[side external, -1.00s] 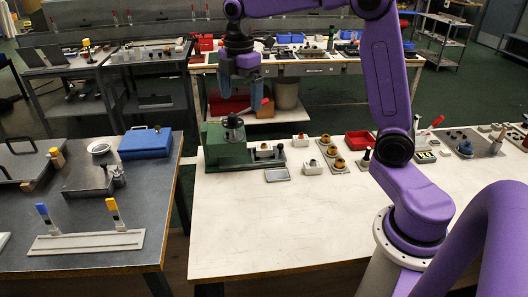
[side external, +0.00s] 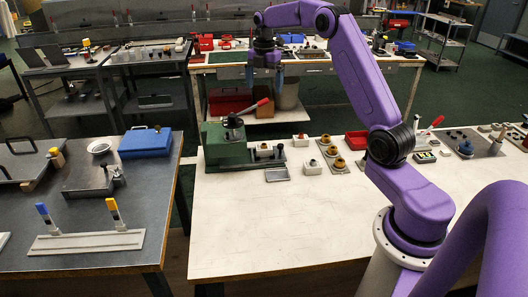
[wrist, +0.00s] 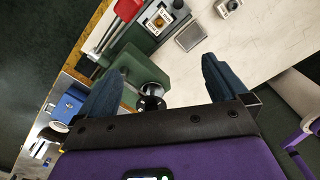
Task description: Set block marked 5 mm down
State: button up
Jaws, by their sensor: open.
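My gripper (side external: 265,80) is open and empty, raised above and behind the green fixture (side external: 228,152) on the white worktable. In the wrist view its two blue fingers (wrist: 163,66) are spread wide with nothing held between them. The green fixture also shows in the wrist view (wrist: 150,72), with its red-handled lever (wrist: 127,10) and a small block-like part with a round opening (wrist: 160,18). I can read no 5 mm marking on anything, so I cannot tell which piece is the marked block.
The front of the white table (side external: 270,230) is clear. A grey table with a blue case (side external: 145,142) stands left.

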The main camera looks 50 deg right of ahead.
aim_at(264, 144)
notch_tip(264, 144, down, 25)
jog(key=shift+f, duration=0.1)
dwell(0.8)
jog(key=shift+c, duration=0.3)
jog(key=c, duration=1)
jog(key=shift+c, duration=0.8)
jog(key=shift+r, duration=0.2)
